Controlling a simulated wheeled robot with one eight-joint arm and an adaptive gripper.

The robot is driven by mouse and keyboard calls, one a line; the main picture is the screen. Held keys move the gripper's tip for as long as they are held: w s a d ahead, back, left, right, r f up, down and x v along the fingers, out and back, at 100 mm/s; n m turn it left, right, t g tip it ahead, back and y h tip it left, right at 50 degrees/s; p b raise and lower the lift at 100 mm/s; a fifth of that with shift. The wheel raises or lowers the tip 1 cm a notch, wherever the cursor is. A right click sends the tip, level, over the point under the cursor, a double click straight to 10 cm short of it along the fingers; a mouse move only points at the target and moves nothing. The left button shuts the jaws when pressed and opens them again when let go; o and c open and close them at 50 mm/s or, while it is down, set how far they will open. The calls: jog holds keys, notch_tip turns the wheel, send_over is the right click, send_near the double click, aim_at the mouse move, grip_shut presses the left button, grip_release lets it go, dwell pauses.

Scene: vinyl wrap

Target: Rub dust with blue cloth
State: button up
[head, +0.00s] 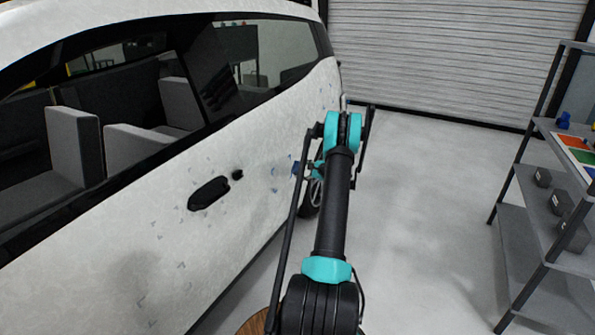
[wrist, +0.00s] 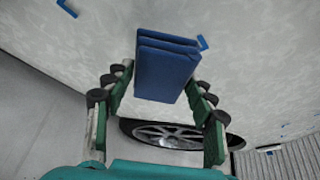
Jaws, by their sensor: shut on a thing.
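A blue cloth (wrist: 165,70), folded into a block, is held between the fingers of my gripper (wrist: 160,85) in the wrist view. The cloth faces the white car's side panel (wrist: 245,70); I cannot tell whether it touches. In the head view my arm reaches toward the car, and a bit of blue (head: 296,168) shows beside it at the panel. Grey dusty smudges (head: 262,208) and small marks dot the car door (head: 190,245). The gripper's fingers are mostly hidden behind my arm in the head view.
A grey shelf rack (head: 545,205) with coloured trays and dark boxes stands at the right. The floor (head: 430,220) between car and rack is clear. A roller door (head: 455,60) closes the back.

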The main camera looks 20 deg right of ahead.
jog(key=shift+s+d, duration=0.1)
jog(key=shift+s+d+r, duration=0.1)
jog(key=shift+s+d, duration=0.75)
jog(key=shift+s, duration=0.3)
